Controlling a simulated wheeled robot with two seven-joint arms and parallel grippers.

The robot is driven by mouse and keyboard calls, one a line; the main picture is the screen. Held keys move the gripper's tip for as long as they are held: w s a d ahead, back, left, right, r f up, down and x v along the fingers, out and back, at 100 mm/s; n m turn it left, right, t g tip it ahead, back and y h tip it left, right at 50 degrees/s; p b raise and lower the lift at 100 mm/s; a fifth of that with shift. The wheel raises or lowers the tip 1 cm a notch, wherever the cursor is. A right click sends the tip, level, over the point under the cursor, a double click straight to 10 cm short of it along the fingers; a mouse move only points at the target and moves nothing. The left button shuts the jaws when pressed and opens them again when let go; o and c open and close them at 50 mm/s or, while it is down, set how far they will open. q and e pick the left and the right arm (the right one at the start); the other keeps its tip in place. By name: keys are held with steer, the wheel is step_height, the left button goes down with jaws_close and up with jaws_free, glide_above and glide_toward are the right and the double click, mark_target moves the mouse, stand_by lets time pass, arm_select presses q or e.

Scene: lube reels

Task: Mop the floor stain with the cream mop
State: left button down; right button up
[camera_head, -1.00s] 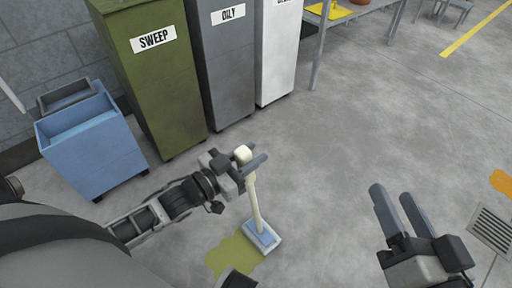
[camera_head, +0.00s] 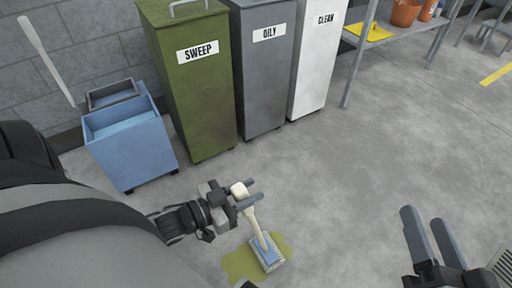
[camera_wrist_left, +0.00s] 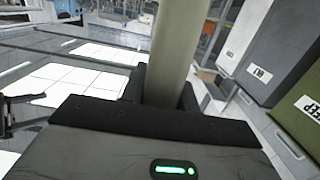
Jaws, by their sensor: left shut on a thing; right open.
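The cream mop (camera_head: 255,221) is held near its top in my left gripper (camera_head: 250,197), which is shut on the handle. Its blue and white head (camera_head: 267,254) rests over the olive-green floor stain (camera_head: 240,264), with stain showing on both sides of it. In the left wrist view the cream handle (camera_wrist_left: 176,50) stands between the jaws. My right gripper (camera_head: 428,238) is open and empty at the lower right, over bare floor.
A blue mop bucket (camera_head: 130,150) stands at the left by the wall. Bins labelled SWEEP (camera_head: 195,100), OILY (camera_head: 262,80) and CLEAN (camera_head: 318,60) line the back. A metal shelf (camera_head: 378,30) stands at the back right. The middle floor is clear.

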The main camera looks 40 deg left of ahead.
arm_select(q)
steer(key=shift+s+a+g+y+p, duration=0.15)
steer(key=shift+s+a+g+p, duration=0.25)
steer(key=shift+s+a+p, duration=1.7)
steer(key=shift+s+a+g+y+p, duration=0.3)
steer(key=shift+s+p, duration=0.75)
steer(key=shift+s, duration=2.55)
steer(key=shift+s+a+g+y+p, duration=0.1)
steer(key=shift+s+a+g+p, duration=0.4)
steer(key=shift+s+a+p, duration=1.6)
steer(key=w+d+f+b, duration=0.1)
steer(key=w+d+b, duration=0.1)
steer(key=w+d, duration=0.7)
steer(key=w+d+f+n+h+b, duration=0.1)
steer(key=w+d+b, duration=0.2)
steer(key=w+d, duration=0.7)
steer(key=shift+w+d+n+t, duration=0.15)
steer(key=shift+w+n+t, duration=0.15)
steer(key=shift+w, duration=3.7)
